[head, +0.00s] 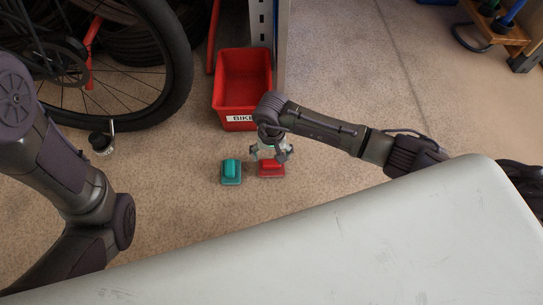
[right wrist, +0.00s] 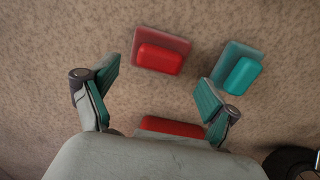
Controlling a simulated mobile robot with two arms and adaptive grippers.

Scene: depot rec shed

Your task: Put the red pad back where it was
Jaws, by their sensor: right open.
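The red pad (head: 271,170) lies on the floor just right of a teal pad (head: 231,173), slightly apart from it. My right gripper (head: 270,156) is pointed down, right above or at the red pad. In the right wrist view, the red pad (right wrist: 158,57) lies on the floor ahead of the spread fingers (right wrist: 154,98), apart from them. The teal pad (right wrist: 241,72) is to its right. Another red surface (right wrist: 172,127) shows between the fingers, partly hidden by my gripper; I cannot tell what it is. My left gripper is out of the head view.
A red bin (head: 243,112) labelled BIKE stands behind the pads, beside a metal shelf post (head: 262,25). A bicycle wheel (head: 150,110) is at the left, with a small dark object (head: 101,142) near it. A pale surface fills the front.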

